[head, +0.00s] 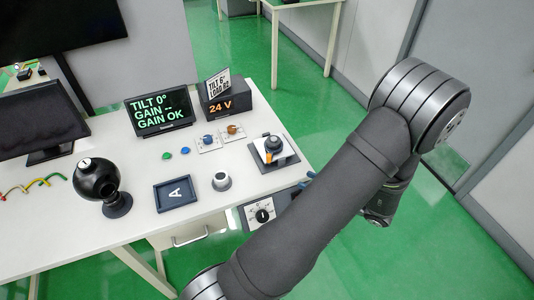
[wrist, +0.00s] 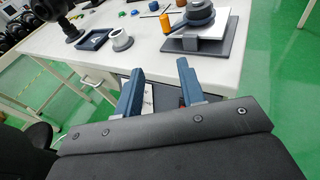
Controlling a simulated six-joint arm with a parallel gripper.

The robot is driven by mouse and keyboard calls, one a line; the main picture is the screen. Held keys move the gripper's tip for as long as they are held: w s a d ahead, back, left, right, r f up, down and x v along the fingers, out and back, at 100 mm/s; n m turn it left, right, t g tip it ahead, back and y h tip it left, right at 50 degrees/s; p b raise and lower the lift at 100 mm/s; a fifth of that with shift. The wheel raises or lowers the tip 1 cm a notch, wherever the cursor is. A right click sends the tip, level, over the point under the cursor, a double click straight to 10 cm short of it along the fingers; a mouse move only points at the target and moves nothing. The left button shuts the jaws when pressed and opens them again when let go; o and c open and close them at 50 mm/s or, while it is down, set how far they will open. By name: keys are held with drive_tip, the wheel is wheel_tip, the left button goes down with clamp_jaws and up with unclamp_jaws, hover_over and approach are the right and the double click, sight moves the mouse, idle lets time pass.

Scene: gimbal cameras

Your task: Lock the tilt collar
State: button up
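No part is labelled as the tilt collar. A small rig (head: 274,152) at the right of the white table has a dark round top, a white plate and a grey base. In the wrist view, a dark ring-shaped part (wrist: 196,17) sits above its plate, beside an orange cylinder (wrist: 165,23). Which part is the collar I cannot tell. My gripper (wrist: 160,82) is open, with its two blue fingers apart and nothing between them. It is in front of the table's edge, short of the rig. My arm hides most of the gripper in the head view.
A screen (head: 161,111) reads "TILT 0°, GAIN --, GAIN OK". A card (head: 217,84) reads "TILT 6° LOAD B2" above a "24 V" box (head: 224,107). A black ball-shaped device (head: 97,180), a tray marked A (head: 175,206) and a white-and-grey ring (head: 221,181) stand left of the rig. A dial box (head: 263,212) is at the front edge.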

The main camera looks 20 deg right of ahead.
sight(269, 155)
drive_tip(key=w+a+t, duration=0.1)
drive_tip(key=w+a, duration=0.1)
drive_tip(key=w, duration=0.3)
drive_tip(key=w+a+f+m+t+h, duration=0.1)
drive_tip(key=w+a, duration=0.1)
drive_tip(key=w, duration=0.3)
drive_tip(key=w+a+t, duration=0.1)
drive_tip(key=w+a, duration=0.2)
drive_tip(key=w, duration=0.2)
drive_tip(key=shift+w+a+f+m, duration=0.1)
drive_tip(key=shift+f+m, duration=0.15)
drive_tip(key=shift+m, duration=0.05)
clamp_jaws()
